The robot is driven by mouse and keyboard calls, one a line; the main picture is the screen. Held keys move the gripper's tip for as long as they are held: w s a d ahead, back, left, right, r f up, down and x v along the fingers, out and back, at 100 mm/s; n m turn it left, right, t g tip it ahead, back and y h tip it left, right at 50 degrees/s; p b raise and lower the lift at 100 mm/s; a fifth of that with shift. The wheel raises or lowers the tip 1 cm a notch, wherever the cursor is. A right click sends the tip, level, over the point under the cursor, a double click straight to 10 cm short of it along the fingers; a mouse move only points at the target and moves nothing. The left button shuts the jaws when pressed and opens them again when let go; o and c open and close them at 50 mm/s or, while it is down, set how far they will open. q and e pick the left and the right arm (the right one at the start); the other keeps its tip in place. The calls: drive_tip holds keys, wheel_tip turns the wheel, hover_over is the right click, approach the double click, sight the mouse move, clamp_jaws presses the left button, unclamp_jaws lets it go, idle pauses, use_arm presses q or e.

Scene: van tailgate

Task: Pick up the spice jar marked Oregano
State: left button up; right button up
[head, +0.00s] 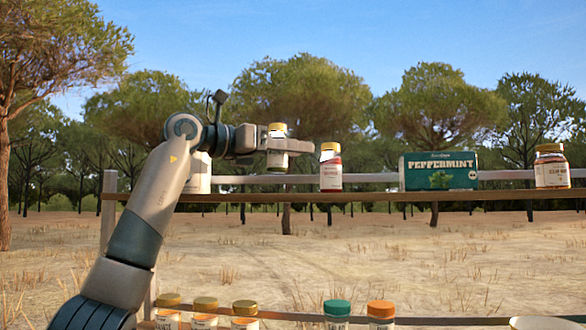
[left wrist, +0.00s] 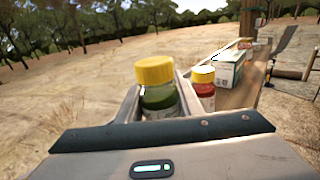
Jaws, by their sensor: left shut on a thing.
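A spice jar with a yellow cap and green contents (head: 277,162) is held between the fingers of my left gripper (head: 288,147). It stands upright, and its base shows above the level of the upper shelf board. In the left wrist view the same jar (left wrist: 159,98) sits between both fingers. Its label is partly covered by the gripper, and I cannot read its name. My right gripper is not in view.
On the upper shelf (head: 455,194) stand a yellow-capped red jar (head: 331,174) just right of the held jar, a green Peppermint box (head: 439,171) and another dark red jar (head: 551,171). A white item (head: 198,176) is behind my arm. Several jars line the lower shelf.

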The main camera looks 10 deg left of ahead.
use_arm(q)
wheel_tip(320, 180, up, 6)
drive_tip(key=shift+f, duration=0.25)
idle(0.5)
